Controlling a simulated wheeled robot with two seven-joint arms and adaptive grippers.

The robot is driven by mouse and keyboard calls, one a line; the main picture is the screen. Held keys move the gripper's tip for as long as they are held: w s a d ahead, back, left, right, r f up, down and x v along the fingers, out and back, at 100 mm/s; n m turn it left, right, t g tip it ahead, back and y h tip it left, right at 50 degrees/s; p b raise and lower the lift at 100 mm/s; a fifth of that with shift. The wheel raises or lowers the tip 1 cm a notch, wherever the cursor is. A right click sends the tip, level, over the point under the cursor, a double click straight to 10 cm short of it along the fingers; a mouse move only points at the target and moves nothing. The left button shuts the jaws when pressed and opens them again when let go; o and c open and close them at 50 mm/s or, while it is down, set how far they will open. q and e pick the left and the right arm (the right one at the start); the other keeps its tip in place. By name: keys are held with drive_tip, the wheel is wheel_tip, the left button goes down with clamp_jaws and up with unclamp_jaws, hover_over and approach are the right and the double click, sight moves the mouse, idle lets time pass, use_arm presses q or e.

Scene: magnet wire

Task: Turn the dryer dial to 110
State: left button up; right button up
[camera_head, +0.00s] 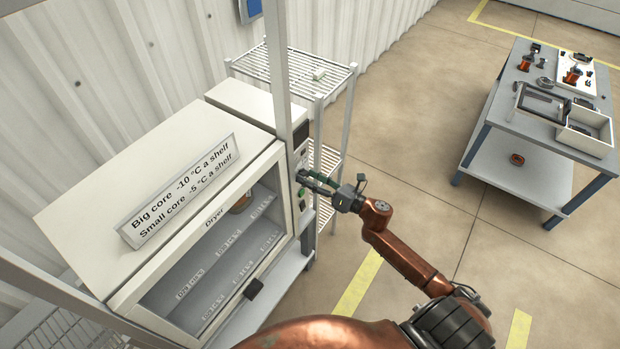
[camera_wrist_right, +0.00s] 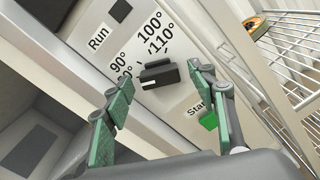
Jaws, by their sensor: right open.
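The dryer (camera_head: 170,200) is a pale cabinet with a glass door, on the left in the head view. Its dial is a dark bar-shaped knob (camera_wrist_right: 160,74) with a white mark toward its lower left end. Printed temperatures curve around it; 90°, 100° and 110° are readable in the right wrist view. I cannot tell exactly which number the mark indicates. My right gripper (camera_head: 318,184) is at the dryer's control panel. In the right wrist view, its green-padded fingers (camera_wrist_right: 160,79) are open on either side of the dial, apparently not touching it. My left gripper is out of view.
A Run label (camera_wrist_right: 98,37) and a green Start button (camera_wrist_right: 209,120) flank the dial. A sign (camera_head: 180,190) stands on the dryer. A wire rack (camera_head: 300,75) stands behind, and a workbench (camera_head: 545,110) with parts is at right. Open floor lies between.

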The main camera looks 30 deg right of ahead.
drive_tip(key=shift+c, duration=0.4)
drive_tip(key=c, duration=1.1)
